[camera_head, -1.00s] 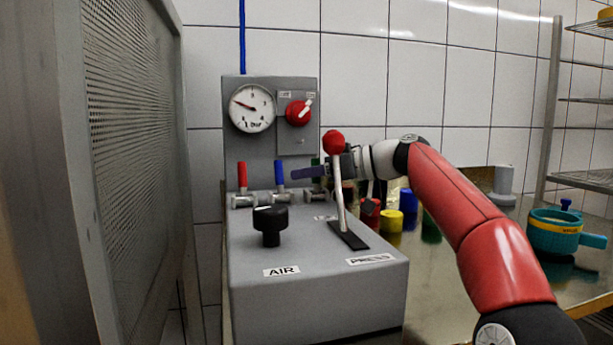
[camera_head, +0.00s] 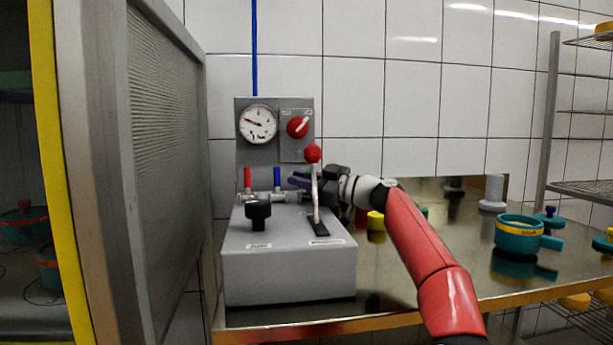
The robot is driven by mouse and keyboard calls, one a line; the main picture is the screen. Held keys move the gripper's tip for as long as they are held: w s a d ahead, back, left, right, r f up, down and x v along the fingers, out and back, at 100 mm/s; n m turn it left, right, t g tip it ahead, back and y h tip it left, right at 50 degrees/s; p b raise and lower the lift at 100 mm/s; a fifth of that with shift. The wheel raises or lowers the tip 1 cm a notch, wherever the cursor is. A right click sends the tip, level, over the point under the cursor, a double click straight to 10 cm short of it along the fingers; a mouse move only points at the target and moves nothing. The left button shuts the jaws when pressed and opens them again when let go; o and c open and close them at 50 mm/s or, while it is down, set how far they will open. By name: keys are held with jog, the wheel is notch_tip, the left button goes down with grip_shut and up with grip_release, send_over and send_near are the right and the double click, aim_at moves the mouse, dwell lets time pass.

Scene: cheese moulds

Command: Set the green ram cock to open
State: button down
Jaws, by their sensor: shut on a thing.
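The grey press console (camera_head: 290,270) carries a row of cocks along its back, with a red-handled cock (camera_head: 248,180) and a blue-handled cock (camera_head: 277,180), both handles upright. The green ram cock is to the right of the blue one, almost wholly hidden behind the press lever and my gripper. My gripper (camera_head: 300,182) reaches in from the right, behind the lever, with its dark fingers pointing left. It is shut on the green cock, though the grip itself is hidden.
The red-balled press lever (camera_head: 313,153) stands upright in front of my gripper. A black AIR knob (camera_head: 258,212) is front left. The gauge (camera_head: 257,124) and red switch (camera_head: 298,127) are above. A yellow mould (camera_head: 376,221) and teal pot (camera_head: 517,234) stand on the metal table.

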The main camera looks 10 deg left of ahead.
dwell(0.4)
jog(key=c, duration=1.4)
grip_release()
jog(key=shift+o, duration=0.2)
jog(key=b+v, duration=0.2)
jog(key=v, duration=0.1)
jog(key=b+v, duration=0.2)
jog(key=v, duration=0.1)
jog(key=shift+d+f, duration=0.25)
jog(key=shift+d, duration=0.05)
jog(key=shift+s+d+r, duration=0.1)
jog(key=shift+s+d, duration=0.2)
jog(key=shift+d, duration=0.25)
